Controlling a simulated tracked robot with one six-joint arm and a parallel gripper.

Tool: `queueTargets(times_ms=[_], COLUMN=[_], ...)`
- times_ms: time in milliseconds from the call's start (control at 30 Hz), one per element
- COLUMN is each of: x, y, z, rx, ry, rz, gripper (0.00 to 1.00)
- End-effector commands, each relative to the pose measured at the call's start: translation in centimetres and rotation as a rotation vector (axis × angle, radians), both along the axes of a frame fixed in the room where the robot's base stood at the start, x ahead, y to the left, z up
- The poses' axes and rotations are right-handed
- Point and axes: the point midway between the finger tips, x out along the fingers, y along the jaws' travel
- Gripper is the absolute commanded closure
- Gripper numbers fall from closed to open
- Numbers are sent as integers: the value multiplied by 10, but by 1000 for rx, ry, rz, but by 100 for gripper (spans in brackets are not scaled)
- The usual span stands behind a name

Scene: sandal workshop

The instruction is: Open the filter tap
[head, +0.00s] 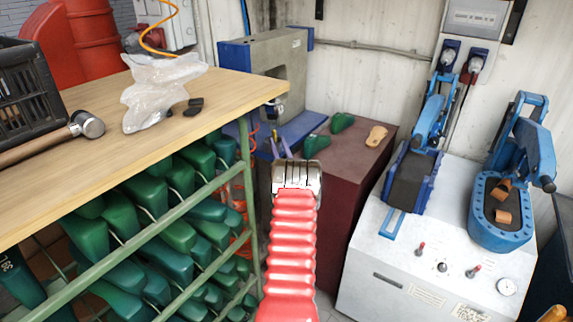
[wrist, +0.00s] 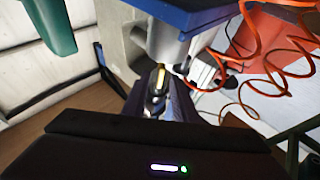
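In the wrist view a grey cylindrical filter body (wrist: 170,42) hangs below a blue part. A small tap (wrist: 158,78) with a yellowish face shows at its lower end, between and beyond my fingers. My gripper (wrist: 160,95) points at it with its two dark purple fingers apart. I cannot tell whether either finger touches the tap. In the head view my gripper (head: 282,143) reaches toward the blue and grey press (head: 265,60), its fingers spread in a narrow V.
An orange coiled hose (wrist: 270,50) hangs right of the filter in the wrist view. A wooden-topped bench (head: 60,180) with a rack of green lasts stands left of my arm. A maroon cabinet (head: 350,200) and a white machine (head: 420,260) stand to the right.

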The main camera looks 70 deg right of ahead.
Motion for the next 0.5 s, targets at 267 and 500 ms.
queueTargets(times_ms=[267,500], x=[-26,-52], y=[26,52], z=[-15,-31], rx=[2,3], ry=[1,1], rz=[-2,-3], gripper=[74,74])
